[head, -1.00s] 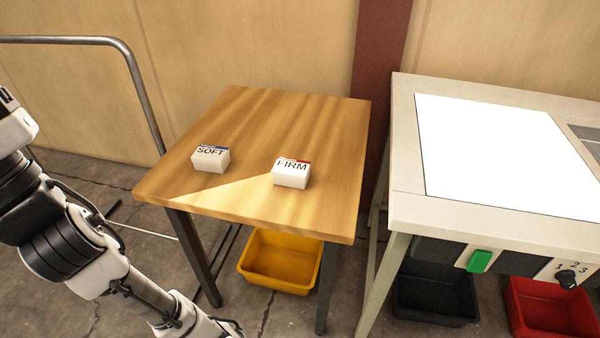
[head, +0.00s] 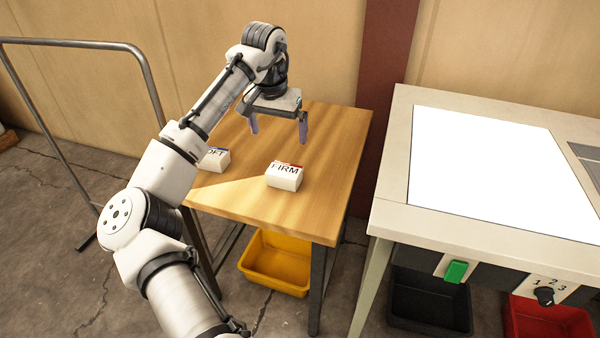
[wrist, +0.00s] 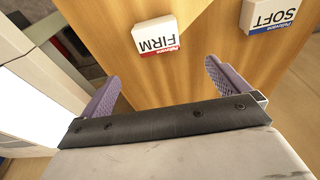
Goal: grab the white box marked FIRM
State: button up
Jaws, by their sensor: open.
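The white box marked FIRM (head: 284,177), with a red strip at its top edge, sits on the wooden table (head: 330,140) near its front middle. It also shows upside down in the wrist view (wrist: 157,36), beyond my fingers and left of centre. My gripper (head: 278,135) is over the table, above and behind the FIRM box in the head view. Its two fingers are spread wide with nothing between them. They also show in the wrist view (wrist: 165,90), apart from the box.
A white box marked SOFT (head: 217,160) with a blue strip is left of the FIRM box, partly hidden by my arm. A workbench with a white panel (head: 480,165) stands to the right. A yellow bin (head: 275,265) is under the table. A metal rail (head: 150,90) stands at left.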

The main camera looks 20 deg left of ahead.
send_over(285, 169)
jog(key=s+a, duration=0.1)
notch_tip(285, 169, down, 8)
jog(key=shift+w+d+f+p, duration=0.15)
jog(key=shift+f+p, duration=0.1)
jog(key=shift+f, duration=0.75)
jog(key=shift+w+d+f+p, duration=0.15)
jog(key=shift+f+p, duration=0.1)
jog(key=shift+f, duration=0.75)
jog(key=shift+w+d+f+p, duration=0.15)
jog(key=shift+f+p, duration=0.1)
jog(key=shift+f, duration=0.75)
jog(key=c, duration=1)
jog(key=shift+c, duration=0.2)
